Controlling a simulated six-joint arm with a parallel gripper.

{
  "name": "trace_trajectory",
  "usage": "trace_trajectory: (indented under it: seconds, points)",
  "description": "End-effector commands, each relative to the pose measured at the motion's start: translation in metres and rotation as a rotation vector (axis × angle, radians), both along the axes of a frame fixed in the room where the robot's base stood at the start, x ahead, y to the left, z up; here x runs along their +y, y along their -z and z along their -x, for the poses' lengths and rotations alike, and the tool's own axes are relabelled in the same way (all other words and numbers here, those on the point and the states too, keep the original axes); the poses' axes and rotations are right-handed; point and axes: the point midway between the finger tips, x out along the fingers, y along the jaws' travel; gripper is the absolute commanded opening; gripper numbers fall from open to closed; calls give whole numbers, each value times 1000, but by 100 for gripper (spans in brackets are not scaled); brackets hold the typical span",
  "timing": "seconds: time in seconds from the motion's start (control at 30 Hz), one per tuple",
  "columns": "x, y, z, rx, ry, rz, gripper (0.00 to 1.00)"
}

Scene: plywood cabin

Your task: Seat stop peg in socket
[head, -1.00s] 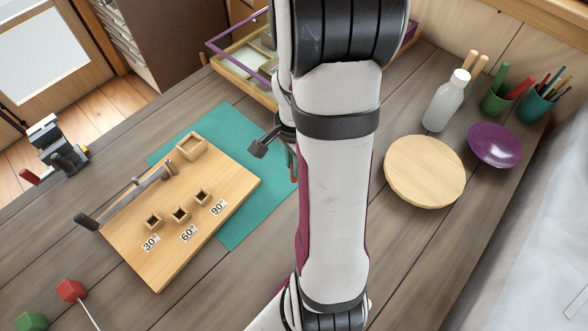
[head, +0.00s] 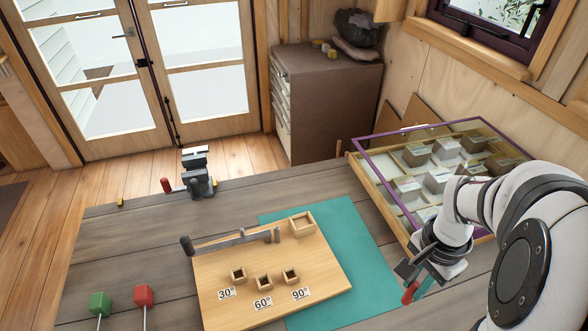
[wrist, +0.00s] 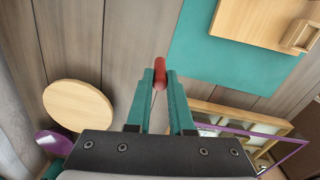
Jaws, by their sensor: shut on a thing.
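My gripper (head: 417,286) is shut on a red peg (head: 409,293), to the right of the teal mat in the head view. In the wrist view the red peg (wrist: 160,73) is pinched between the teal fingertips (wrist: 160,84), and much of it is hidden by the fingers. The wooden board (head: 325,273) lies apart from the gripper, partly over the mat. It has small square sockets marked 30° (head: 239,275), 60° (head: 264,281) and 90° (head: 291,275). A grey lever with a dark handle (head: 187,245) lies along the board behind them.
A larger wooden square box (head: 301,224) is at the board's far right corner. A purple-framed glass-lidded case (head: 359,158) stands behind my gripper. A small vise (head: 198,178) is at the far table edge. The teal mat (head: 358,237) has free room. A round wooden disc (wrist: 78,110) lies left in the wrist view.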

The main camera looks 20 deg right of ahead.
Motion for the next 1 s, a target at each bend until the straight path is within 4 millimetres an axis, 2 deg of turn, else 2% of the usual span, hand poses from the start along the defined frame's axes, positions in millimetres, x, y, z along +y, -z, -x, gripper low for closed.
trace_trajectory:
  seconds: [0.03, 0.1, 0.2, 0.3, 0.4, 0.53, 0.8, 0.9, 1.0]
  points:
    - [13, -2, -20, -1, -101, 1, 0]
    - [36, -4, -48, -1, -254, 0, 0]
    - [74, -8, -82, -1, -467, 0, 0]
    - [110, -11, -105, -1, -638, 0, 0]
    - [133, -12, -116, -1, -739, 0, 0]
    - [154, -7, -124, 3, -791, -2, 0]
    - [227, 41, -153, 3, -792, -2, 0]
    - [244, 52, -161, 1, -789, -1, 0]
    - [251, 61, -164, 2, -786, -1, 0]
